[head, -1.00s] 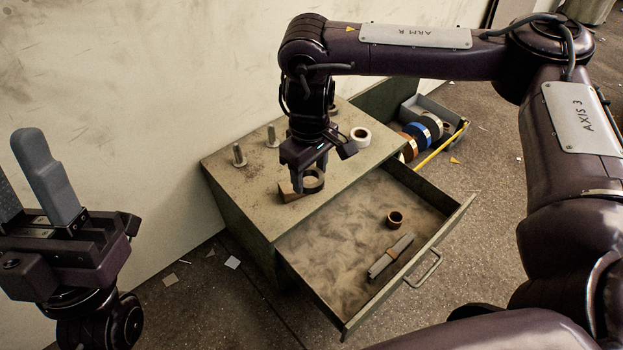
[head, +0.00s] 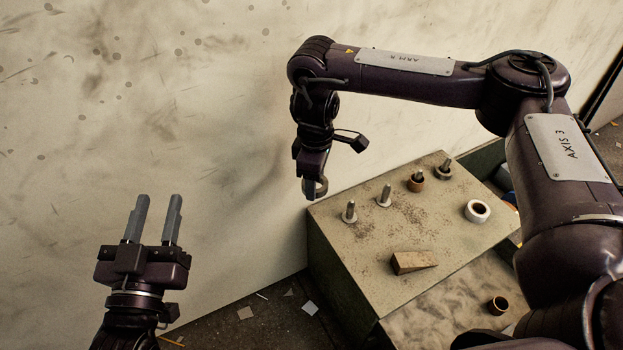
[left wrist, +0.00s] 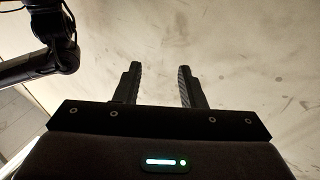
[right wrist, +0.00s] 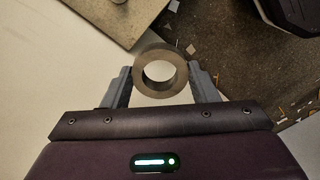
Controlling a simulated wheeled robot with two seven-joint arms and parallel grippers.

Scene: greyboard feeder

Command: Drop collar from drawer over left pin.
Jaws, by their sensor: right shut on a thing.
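My right gripper (head: 313,192) is shut on a grey-brown collar (head: 321,187), up and to the left of the left pin (head: 349,212) and apart from it. In the right wrist view the collar (right wrist: 160,53) sits between the fingertips, its hole facing the camera. The left pin is a bare upright metal stub near the left end of the cabinet top (head: 350,245). The open drawer (head: 440,310) is partly cut off at the bottom. My left gripper (head: 153,220) is open and empty, far left of the cabinet; its fingers also show in the left wrist view (left wrist: 158,85).
A second bare pin (head: 384,195) stands right of the left one. Two more pins (head: 416,178) carry collars at their bases. A white ring (head: 477,211) and a wedge block (head: 413,263) lie on the top. A dark ring (head: 497,306) lies in the drawer. The wall (head: 220,120) is close behind.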

